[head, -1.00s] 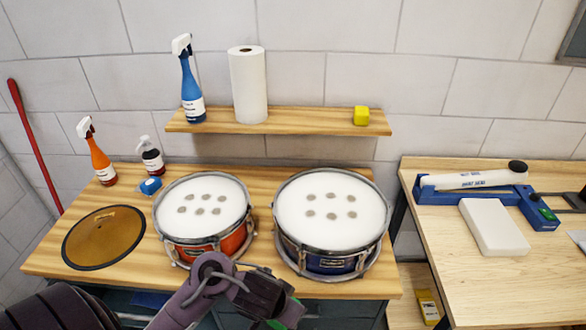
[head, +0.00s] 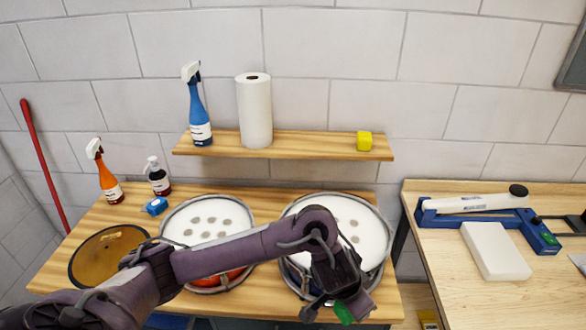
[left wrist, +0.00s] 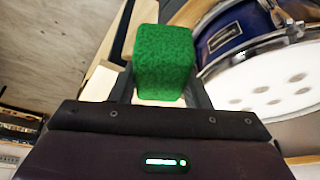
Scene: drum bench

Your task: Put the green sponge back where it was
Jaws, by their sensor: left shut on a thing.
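The green sponge (left wrist: 165,62) is a block held between the fingers of my left gripper (left wrist: 163,92) in the left wrist view. In the head view my left gripper (head: 338,308) is at the front of the blue drum (head: 375,262), low near the bench's front edge, and only a bit of the green sponge (head: 343,313) shows. My left arm hides part of both drums. A yellow sponge (head: 364,141) stands on the right end of the wall shelf (head: 310,146). My right gripper is not in view.
A red drum (head: 210,218) stands left of the blue one on the wooden bench (head: 115,217). A cymbal (head: 100,250), orange spray bottle (head: 108,178) and blue item (head: 154,206) are further left. The shelf holds a blue spray bottle (head: 200,115) and paper roll (head: 254,112), with clear room beside the roll.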

